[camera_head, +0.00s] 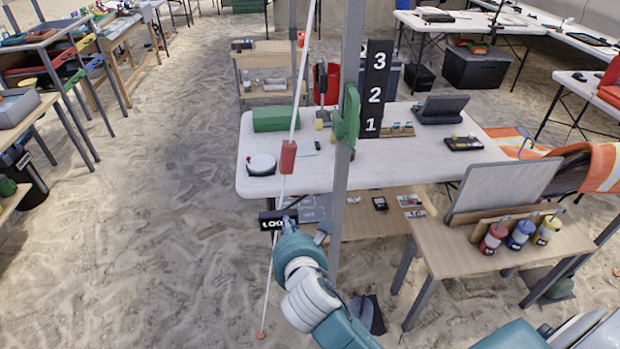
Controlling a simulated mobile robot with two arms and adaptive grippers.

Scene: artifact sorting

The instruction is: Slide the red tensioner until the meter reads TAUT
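The red tensioner (288,157) sits on a thin white line that slants from the top of the view down to an orange peg (260,335) in the sand. The black meter (278,219) hangs lower by the line. Its white letters start with "LOO"; the rest is hidden by my gripper. My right gripper (305,228) is below the tensioner, close to the meter, and apart from the tensioner. It is seen from behind, so its finger opening is unclear. My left gripper is not in view.
A grey upright pole (348,190) with a green clamp (346,117) stands just right of the line. Behind is a white table (420,170) with a green box and a 1-2-3 sign. A wooden table (470,255) stands right. Open sand lies left.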

